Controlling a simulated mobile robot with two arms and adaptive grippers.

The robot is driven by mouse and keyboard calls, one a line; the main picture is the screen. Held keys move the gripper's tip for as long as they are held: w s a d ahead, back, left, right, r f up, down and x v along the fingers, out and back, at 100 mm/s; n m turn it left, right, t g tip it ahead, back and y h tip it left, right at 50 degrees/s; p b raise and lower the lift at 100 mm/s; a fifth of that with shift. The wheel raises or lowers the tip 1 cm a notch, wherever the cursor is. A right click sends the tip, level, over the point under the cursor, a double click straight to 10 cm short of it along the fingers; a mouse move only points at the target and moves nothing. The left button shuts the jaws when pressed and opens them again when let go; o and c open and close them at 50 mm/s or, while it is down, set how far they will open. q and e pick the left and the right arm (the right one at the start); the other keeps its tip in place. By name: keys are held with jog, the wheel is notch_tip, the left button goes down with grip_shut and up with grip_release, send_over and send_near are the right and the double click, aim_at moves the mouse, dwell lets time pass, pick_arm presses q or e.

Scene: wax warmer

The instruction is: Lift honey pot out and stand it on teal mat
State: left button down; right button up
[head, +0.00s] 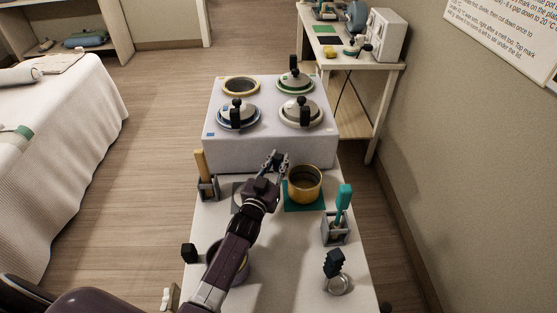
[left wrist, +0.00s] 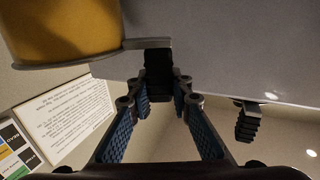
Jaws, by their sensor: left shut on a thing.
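The honey pot (head: 305,186), an open gold pot, is upright over the teal mat (head: 291,206) on the white trolley top. I cannot tell whether its base touches the mat. My left gripper (head: 275,162) is at the pot's left, shut on its dark handle. In the left wrist view, the fingers (left wrist: 158,90) close around the black handle (left wrist: 158,62), and the pot's gold wall (left wrist: 65,30) fills the upper left. The wax warmer (head: 270,152) stands behind, with an open gold-ringed well (head: 241,86) at its back left. My right gripper is out of view.
The warmer's other wells carry black-knobbed lids, such as the front right one (head: 301,112). A holder with a teal spatula (head: 343,197) stands right of the mat. A loose lid (head: 339,284) lies at front right. A wooden-handled tool (head: 201,163) stands at left.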

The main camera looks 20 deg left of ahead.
pick_arm(q)
jog(key=shift+f+b, duration=0.45)
jog(key=shift+f, duration=0.05)
dwell(0.4)
jog(key=c, duration=1.7)
grip_release()
jog(key=shift+f, duration=0.15)
jog(key=shift+s, duration=0.1)
jog(key=shift+s+p, duration=0.7)
jog(key=shift+s, duration=0.35)
jog(key=shift+s+p, duration=1.35)
jog(key=shift+s, duration=1.5)
